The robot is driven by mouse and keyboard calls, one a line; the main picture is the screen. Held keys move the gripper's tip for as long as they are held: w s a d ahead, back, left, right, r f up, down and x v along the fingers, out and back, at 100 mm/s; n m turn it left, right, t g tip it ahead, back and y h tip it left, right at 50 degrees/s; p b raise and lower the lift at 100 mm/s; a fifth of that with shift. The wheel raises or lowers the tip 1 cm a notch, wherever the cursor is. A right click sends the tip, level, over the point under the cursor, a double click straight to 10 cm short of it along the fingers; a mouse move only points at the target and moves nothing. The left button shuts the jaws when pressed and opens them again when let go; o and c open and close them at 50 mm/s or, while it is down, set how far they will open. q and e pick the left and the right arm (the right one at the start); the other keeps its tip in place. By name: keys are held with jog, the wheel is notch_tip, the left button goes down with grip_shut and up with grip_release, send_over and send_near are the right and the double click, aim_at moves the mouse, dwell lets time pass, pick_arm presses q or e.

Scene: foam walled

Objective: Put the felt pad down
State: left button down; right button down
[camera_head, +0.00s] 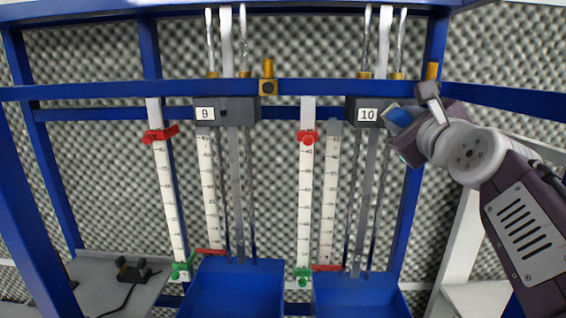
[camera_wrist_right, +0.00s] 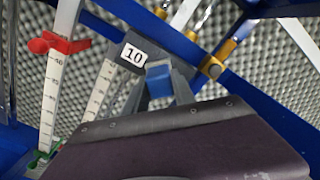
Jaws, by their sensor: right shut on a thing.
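My right gripper (camera_head: 404,120) reaches in from the right, in front of the blue frame beside the dark block labelled 10 (camera_head: 353,111). It is shut on a small blue piece (camera_head: 399,114), which I take to be the felt pad. In the right wrist view the same blue piece (camera_wrist_right: 159,81) sits between the grey fingers (camera_wrist_right: 163,88), with the label 10 block just behind it. Whether the pad touches that block I cannot tell. Part of the pad is hidden by the fingers. My left gripper is not in view.
A blue frame (camera_head: 180,88) carries vertical rods and white scales with red clamps (camera_head: 307,137) and green clamps (camera_head: 303,275). Another block is labelled 9 (camera_head: 236,110). Two blue bins (camera_head: 231,290) stand below. A grey shelf (camera_head: 95,285) lies at lower left. Patterned foam covers the wall.

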jog(key=shift+w, duration=0.25)
notch_tip(320, 180, down, 21)
jog(key=b, duration=2)
jog(key=shift+s+r+b, duration=0.15)
jog(key=shift+r+b, duration=0.05)
jog(key=shift+b, duration=0.2)
jog(key=shift+r, duration=0.1)
notch_tip(320, 180, up, 21)
jog(key=p, duration=2.1)
jog(key=shift+s+f, duration=0.25)
jog(key=shift+w+f, duration=0.1)
